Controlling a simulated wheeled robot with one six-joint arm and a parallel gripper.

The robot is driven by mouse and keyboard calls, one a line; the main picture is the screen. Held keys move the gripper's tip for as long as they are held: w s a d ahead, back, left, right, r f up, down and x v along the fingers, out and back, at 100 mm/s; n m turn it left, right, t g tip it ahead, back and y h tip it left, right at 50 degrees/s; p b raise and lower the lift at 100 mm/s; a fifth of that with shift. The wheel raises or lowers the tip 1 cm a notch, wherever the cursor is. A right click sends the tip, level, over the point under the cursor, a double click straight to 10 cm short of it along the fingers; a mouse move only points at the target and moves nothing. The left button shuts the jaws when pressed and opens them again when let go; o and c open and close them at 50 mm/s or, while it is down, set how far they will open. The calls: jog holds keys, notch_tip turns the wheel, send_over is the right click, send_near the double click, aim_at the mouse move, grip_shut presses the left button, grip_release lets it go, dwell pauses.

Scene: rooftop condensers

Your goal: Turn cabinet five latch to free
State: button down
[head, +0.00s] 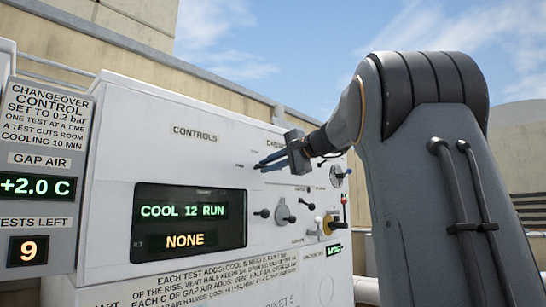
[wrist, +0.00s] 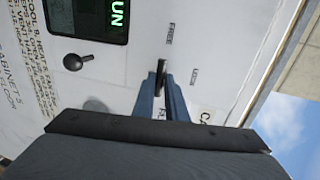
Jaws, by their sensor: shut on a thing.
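The white cabinet (head: 120,130) carries a "CONTROLS" panel; text low on it ends in "NET 5". My gripper (head: 262,164) reaches in from the right to the panel's upper part. In the wrist view my gripper (wrist: 168,82) is shut on a small dark latch lever (wrist: 161,67), whose end shows just past the fingertips. A small label above it (wrist: 169,34) seems to read FREE and one to its right (wrist: 194,77) seems to read LOCK; both are turned sideways. The lever's base is hidden by the fingers, so its exact setting cannot be told.
A dark display (head: 190,221) reads "COOL 12 RUN" and "NONE". Below my gripper are a grey rotary knob (head: 284,211), a yellow valve (head: 328,223) and small black levers. A black knob (wrist: 77,62) lies left of the fingers in the wrist view.

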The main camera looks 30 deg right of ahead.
jog(key=shift+a+r, duration=0.1)
jog(key=shift+a, duration=0.1)
dwell(0.3)
jog(key=c, duration=1.8)
grip_release()
jog(key=shift+a, duration=0.2)
jog(key=shift+d, duration=0.25)
jog(key=shift+s+d, duration=0.15)
jog(key=shift+s, duration=0.15)
jog(key=b+v, duration=0.2)
jog(key=v, duration=0.5)
jog(key=shift+s, duration=0.2)
